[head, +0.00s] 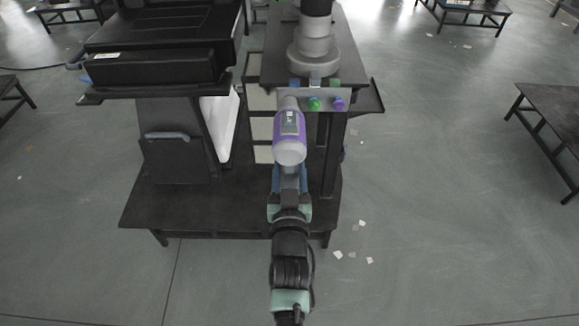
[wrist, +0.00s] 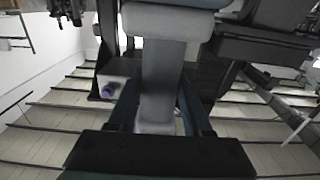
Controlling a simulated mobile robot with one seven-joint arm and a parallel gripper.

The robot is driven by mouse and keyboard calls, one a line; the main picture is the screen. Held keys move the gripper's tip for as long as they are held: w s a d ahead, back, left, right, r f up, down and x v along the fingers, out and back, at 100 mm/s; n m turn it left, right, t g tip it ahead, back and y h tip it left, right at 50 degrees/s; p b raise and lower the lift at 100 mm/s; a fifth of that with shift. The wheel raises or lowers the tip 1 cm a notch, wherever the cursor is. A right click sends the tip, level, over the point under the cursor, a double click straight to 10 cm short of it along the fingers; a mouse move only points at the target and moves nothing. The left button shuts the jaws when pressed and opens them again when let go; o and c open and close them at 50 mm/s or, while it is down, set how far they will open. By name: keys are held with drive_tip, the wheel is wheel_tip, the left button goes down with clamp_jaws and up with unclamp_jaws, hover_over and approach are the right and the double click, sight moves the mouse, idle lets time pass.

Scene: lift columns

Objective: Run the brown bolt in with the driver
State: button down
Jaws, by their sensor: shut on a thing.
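The driver (head: 290,150), purple and grey with a small display on its side, is in my gripper (head: 289,178). My gripper is shut on it; the two dark fingers flank its grey handle (wrist: 165,85) in the wrist view. The driver's far end reaches the left part of a light grey plate (head: 328,94). A green bolt (head: 315,103) and a purple bolt (head: 339,104) stick out of the plate to the right of the driver. The purple one also shows in the wrist view (wrist: 108,91). I cannot see the brown bolt; the driver covers the plate's left part, so contact there cannot be told.
The plate is at the front of a dark stand bearing a grey column (head: 315,40). A large black machine (head: 155,55) stands close on the left. A dark low platform (head: 200,208) lies below. Open floor is on the right, with a dark table (head: 555,115) at the edge.

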drive_tip(key=shift+r, duration=0.3)
drive_tip(key=shift+s+p, duration=0.3)
drive_tip(key=shift+s, duration=2.15)
